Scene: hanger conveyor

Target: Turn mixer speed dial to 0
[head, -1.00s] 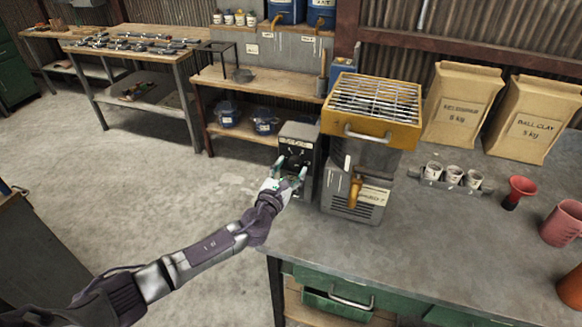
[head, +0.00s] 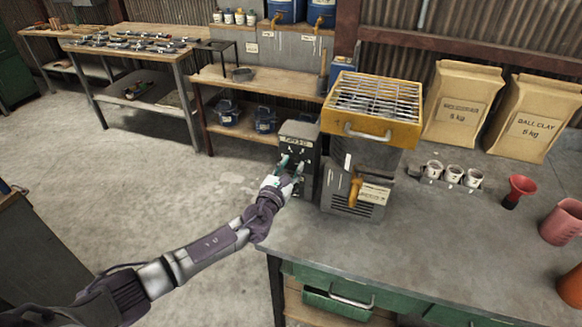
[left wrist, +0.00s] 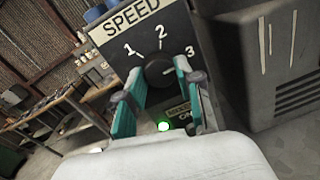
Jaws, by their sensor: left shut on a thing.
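The mixer speed control box (head: 304,140) is a dark box at the left end of the bench, beside the yellow-topped mixer (head: 372,110). In the left wrist view its face (left wrist: 120,58) reads SPEED, with the numbers 1, 2 and 3 visible around a round black dial (left wrist: 158,72). In the head view the left gripper (head: 290,168) hides the dial. My right gripper is out of view.
A row of small cups (head: 453,175), a red funnel (head: 519,190), a pink jug (head: 562,222) and clay bags (head: 535,118) stand on the bench (head: 400,250). Open floor lies left of the bench.

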